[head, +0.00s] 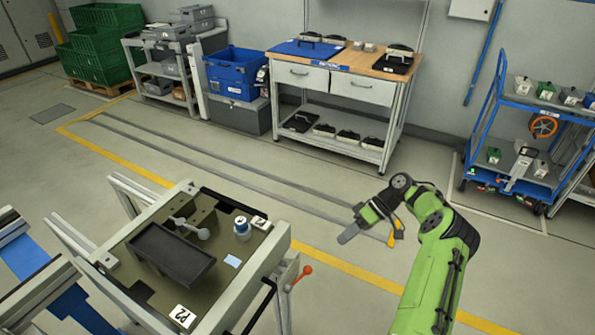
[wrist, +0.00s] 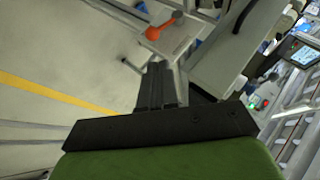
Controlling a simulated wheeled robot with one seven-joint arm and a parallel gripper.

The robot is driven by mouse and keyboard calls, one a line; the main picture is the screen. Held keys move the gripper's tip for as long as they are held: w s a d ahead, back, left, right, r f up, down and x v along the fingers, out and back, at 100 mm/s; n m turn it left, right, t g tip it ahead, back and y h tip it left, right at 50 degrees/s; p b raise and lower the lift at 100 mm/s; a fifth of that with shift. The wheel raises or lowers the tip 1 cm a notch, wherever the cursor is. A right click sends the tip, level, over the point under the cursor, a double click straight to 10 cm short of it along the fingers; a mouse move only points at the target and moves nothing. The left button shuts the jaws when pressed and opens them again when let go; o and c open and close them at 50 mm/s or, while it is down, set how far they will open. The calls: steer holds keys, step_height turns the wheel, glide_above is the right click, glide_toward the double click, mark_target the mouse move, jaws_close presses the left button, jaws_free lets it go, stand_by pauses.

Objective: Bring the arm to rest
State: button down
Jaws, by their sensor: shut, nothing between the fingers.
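My green arm (head: 440,255) reaches up from the bottom right of the head view and bends at the elbow. My gripper (head: 349,234) is shut and empty, held in the air over open floor to the right of the pallet station. In the wrist view my gripper (wrist: 158,88) shows as dark fingers close together with nothing between them. The pallet (head: 212,225), with a dark tray (head: 170,252), a grey part (head: 192,228) and a small white-and-blue container (head: 242,228) on it, is left of my gripper and apart from it.
An orange-knobbed lever (head: 304,272) sticks out at the station's right side; its knob also shows in the wrist view (wrist: 160,31). A workbench (head: 345,75) and a blue cart (head: 530,130) stand farther back. The floor between them and my arm is clear.

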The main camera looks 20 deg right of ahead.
steer(key=s+a+r+g+h, duration=0.15)
steer(key=a+r+h, duration=0.45)
steer(key=a+r, duration=1.05)
steer(key=s+a+r+m+t+h, duration=0.2)
steer(key=s+a+r+t+h, duration=0.15)
steer(key=s+r, duration=0.55)
steer(key=s+m+t, duration=0.2)
steer(key=s+t, duration=0.1)
steer(key=s, duration=1)
steer(key=shift+a+f+m, duration=0.25)
steer(key=shift+f+m, duration=0.05)
steer(key=shift+f, duration=0.15)
